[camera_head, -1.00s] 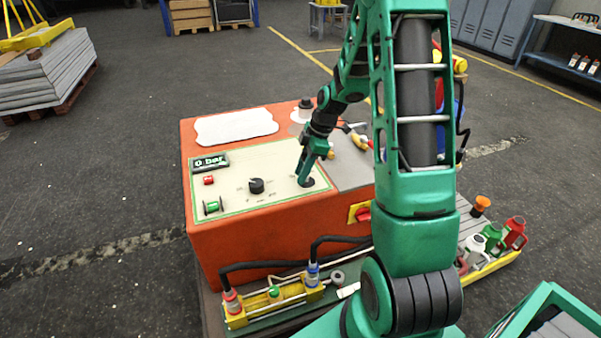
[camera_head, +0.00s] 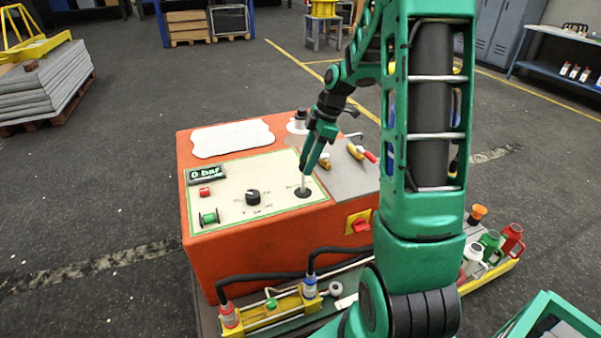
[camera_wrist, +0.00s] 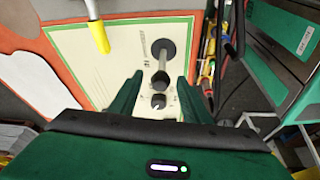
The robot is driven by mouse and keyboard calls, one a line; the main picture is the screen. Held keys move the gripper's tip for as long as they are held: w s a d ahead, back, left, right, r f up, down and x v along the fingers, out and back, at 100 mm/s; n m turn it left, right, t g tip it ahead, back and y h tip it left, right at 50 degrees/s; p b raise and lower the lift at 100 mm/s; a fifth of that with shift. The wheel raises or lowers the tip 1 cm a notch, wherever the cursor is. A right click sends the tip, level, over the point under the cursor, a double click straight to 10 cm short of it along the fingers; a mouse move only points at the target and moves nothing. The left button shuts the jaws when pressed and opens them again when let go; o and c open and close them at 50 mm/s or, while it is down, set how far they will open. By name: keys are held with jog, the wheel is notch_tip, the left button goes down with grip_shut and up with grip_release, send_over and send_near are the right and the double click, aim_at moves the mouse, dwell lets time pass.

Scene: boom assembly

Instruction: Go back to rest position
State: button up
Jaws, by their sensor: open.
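My gripper (camera_head: 314,158) is above the right part of the orange control box (camera_head: 245,245), pointing down. Its two green fingers show apart in the wrist view (camera_wrist: 154,92). A pale upright lever (camera_head: 304,181) with a dark round base stands on the cream panel (camera_head: 235,172), just below the fingertips. In the wrist view, a grey stem with dark round parts (camera_wrist: 161,75) shows between the fingers; I cannot tell whether they touch it. The panel also has a black dial (camera_head: 253,197), a red button (camera_head: 204,191), a green spool-like part (camera_head: 209,217) and a "0 bar" display (camera_head: 206,175).
Tools with yellow and red handles (camera_head: 356,152) lie on the grey top right of the panel. Hoses and a yellow fitting block (camera_head: 270,313) are in front of the box. Coloured cans (camera_head: 491,243) stand at the right. Open floor (camera_head: 90,200) lies to the left.

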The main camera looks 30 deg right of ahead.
jog(key=shift+v, duration=1)
jog(key=s+a+r+m+h, duration=0.1)
jog(key=s+a+r+m, duration=0.1)
jog(key=s+m, duration=0.8)
jog(key=s+a+r+m+g+h, duration=0.1)
jog(key=s+r+m, duration=0.3)
jog(key=s+m, duration=0.5)
jog(key=s+a+h, duration=0.1)
jog(key=s, duration=1)
jog(key=shift+s+m+g, duration=0.3)
jog(key=shift+s+m, duration=0.1)
jog(key=shift+w+f, duration=0.2)
jog(key=shift+w, duration=0.5)
